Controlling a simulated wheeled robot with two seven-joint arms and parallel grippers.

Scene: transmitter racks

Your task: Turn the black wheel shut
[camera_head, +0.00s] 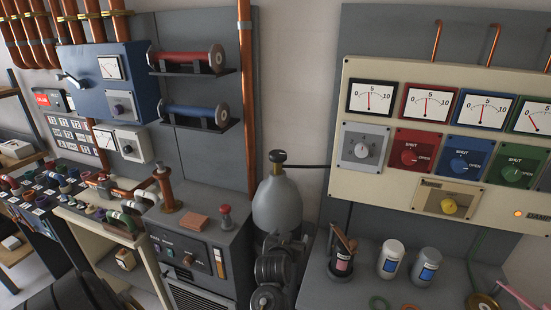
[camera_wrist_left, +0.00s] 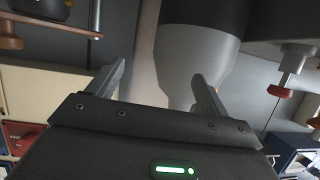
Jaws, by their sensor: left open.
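The black wheel (camera_head: 277,156) sits on top of a grey gas cylinder (camera_head: 277,205) between the two racks in the head view. A thin dark pipe runs right from just below it. My left gripper (camera_wrist_left: 160,68) is open, with nothing between its fingers. Dark jointed parts below the cylinder in the head view look like my left arm, apart from the wheel. The left wrist view is upside down. There the grey tapering cylinder top (camera_wrist_left: 195,55) shows beyond the fingers, and the wheel is hidden. My right gripper is in neither view.
The left cabinet (camera_head: 195,245) carries a red knob (camera_head: 225,209) and copper pipes. To the right, a cream panel (camera_head: 380,205) holds meters and dials above a bench with a tool cup (camera_head: 342,255) and white jars (camera_head: 390,259). Free wall shows above the wheel.

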